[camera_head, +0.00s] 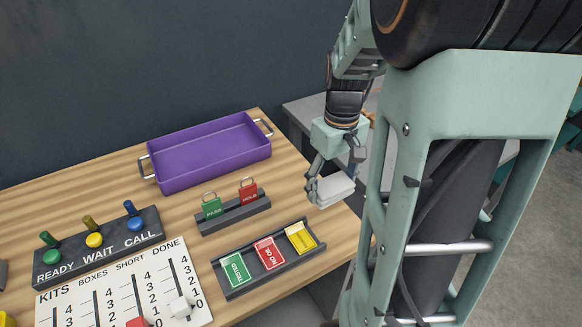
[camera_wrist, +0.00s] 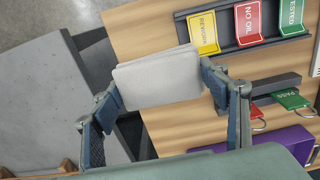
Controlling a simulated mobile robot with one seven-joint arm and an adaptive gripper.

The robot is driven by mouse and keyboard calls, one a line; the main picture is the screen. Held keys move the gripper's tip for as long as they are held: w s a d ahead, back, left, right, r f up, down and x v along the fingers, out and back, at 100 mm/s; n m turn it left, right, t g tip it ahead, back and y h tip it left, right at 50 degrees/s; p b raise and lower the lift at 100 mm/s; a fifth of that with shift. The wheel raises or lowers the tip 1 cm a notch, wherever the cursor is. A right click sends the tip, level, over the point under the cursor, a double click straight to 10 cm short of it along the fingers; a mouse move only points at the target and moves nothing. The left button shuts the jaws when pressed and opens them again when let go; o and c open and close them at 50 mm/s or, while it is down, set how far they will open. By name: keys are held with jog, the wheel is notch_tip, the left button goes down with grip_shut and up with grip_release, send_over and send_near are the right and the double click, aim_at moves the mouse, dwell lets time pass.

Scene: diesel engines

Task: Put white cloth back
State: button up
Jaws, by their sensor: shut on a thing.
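The white cloth (camera_head: 337,190) is a folded, flat-sided bundle. My gripper (camera_head: 330,184) is shut on it near the right edge of the wooden table, right of the tag holders. In the wrist view the cloth (camera_wrist: 158,76) sits between the two blue-padded fingers, one at each side. It seems held above the table's edge, with the gap toward the grey surface beneath part of it. Its far side is hidden in the head view.
A purple tray (camera_head: 176,182) with metal handles stands empty at the table's back. A dark holder (camera_head: 236,217) bears green and red tags; another (camera_head: 268,287) bears green, red and yellow cards. A grey bench (camera_wrist: 40,95) lies beyond the table edge. Buttons and a slider board stand left.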

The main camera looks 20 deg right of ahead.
jog(key=w+f+p, duration=0.1)
jog(key=w+f, duration=0.3)
jog(key=w, duration=0.4)
send_over(303, 193)
jog(key=s, duration=0.1)
notch_tip(303, 193, down, 4)
jog(key=shift+d+f+p, duration=0.1)
jog(key=shift+p, duration=0.25)
jog(key=shift+w+f, duration=0.4)
jog(key=shift+f, duration=0.1)
jog(key=shift+w+f, duration=0.15)
jog(key=shift+f, duration=1.5)
jog(key=shift+f, duration=0.15)
jog(key=o, duration=1.3)
